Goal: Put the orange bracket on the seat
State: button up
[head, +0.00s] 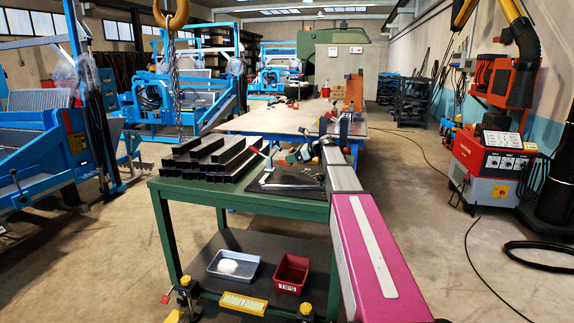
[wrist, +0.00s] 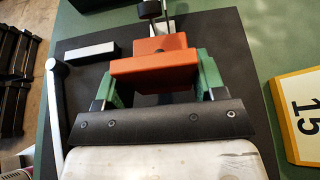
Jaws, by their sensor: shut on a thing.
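The orange bracket (wrist: 152,68) is in the wrist view, between the two green fingers of my gripper (wrist: 159,76). My gripper is shut on it. A black clamp-like part with a pale metal piece (wrist: 165,25) stands just beyond the bracket, over the dark plate (wrist: 85,85). The bracket hides part of that area, so I cannot tell which part is the seat or whether the bracket touches it. In the head view my arm reaches to the green workbench (head: 240,196) and hides most of my gripper; the bracket does not show clearly there.
A pale bar (wrist: 91,54) and a rod with a round end (wrist: 55,100) lie left of my gripper. A yellow-edged sign marked 15 (wrist: 300,115) is at right.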

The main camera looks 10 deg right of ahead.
jog(key=shift+w+a+f, duration=0.1)
jog(key=shift+a+f, duration=0.1)
jog(key=shift+f, duration=0.65)
jog(key=shift+w+a+f, duration=0.1)
jog(key=shift+a+f, duration=0.05)
jog(key=shift+f, duration=0.7)
jog(key=shift+f, duration=0.1)
jog(key=o, duration=1.2)
jog(key=shift+s+d, duration=0.15)
jog(key=v, duration=1.1)
jog(key=shift+s+d+r, duration=0.15)
jog(key=shift+d+r, duration=0.1)
jog(key=shift+r, duration=0.05)
